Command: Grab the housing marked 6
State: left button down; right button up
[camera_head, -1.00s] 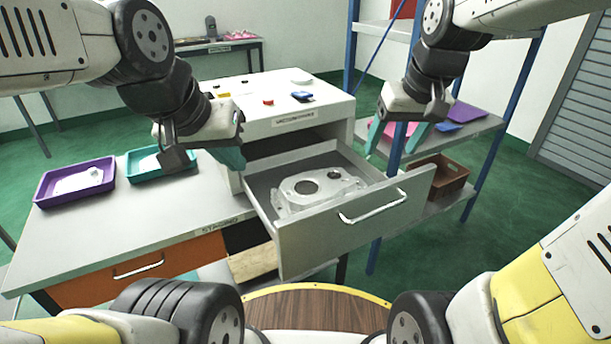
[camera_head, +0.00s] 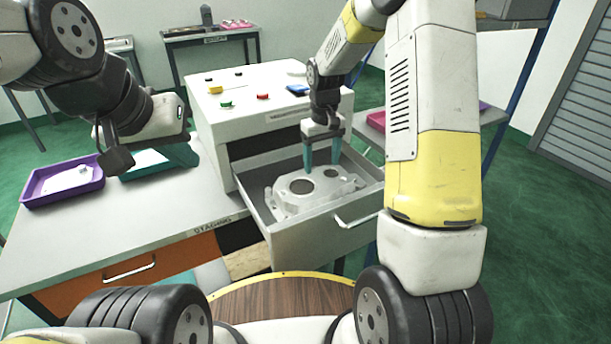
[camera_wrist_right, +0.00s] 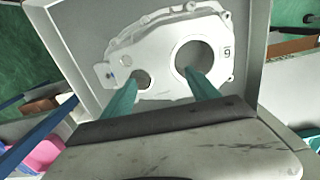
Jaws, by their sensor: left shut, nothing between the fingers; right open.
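A pale metal housing (camera_head: 318,190) with round holes lies in the open drawer (camera_head: 312,243) of the white cabinet. In the right wrist view the housing (camera_wrist_right: 165,52) has two round holes and a small label with a sideways digit that could be 6 or 9. My right gripper (camera_head: 322,165) is open, pointing down just above the housing. Its teal fingers (camera_wrist_right: 162,88) overlap the two holes in the wrist view; I cannot tell whether they touch the housing. My left gripper (camera_head: 184,153) is shut and empty over the staging table, left of the cabinet.
A purple tray (camera_head: 32,196) with a pale part and a teal tray (camera_head: 128,177) stand on the staging table (camera_head: 130,225). Small coloured items lie on the cabinet top (camera_head: 245,90). The drawer walls surround the housing. A shelf rack is at the right.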

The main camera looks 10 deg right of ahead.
aim_at(319, 179)
jog(key=f, duration=0.5)
jog(key=shift+w+a, duration=0.2)
jog(key=shift+a, duration=0.05)
grip_shut()
jog(key=shift+r, duration=0.15)
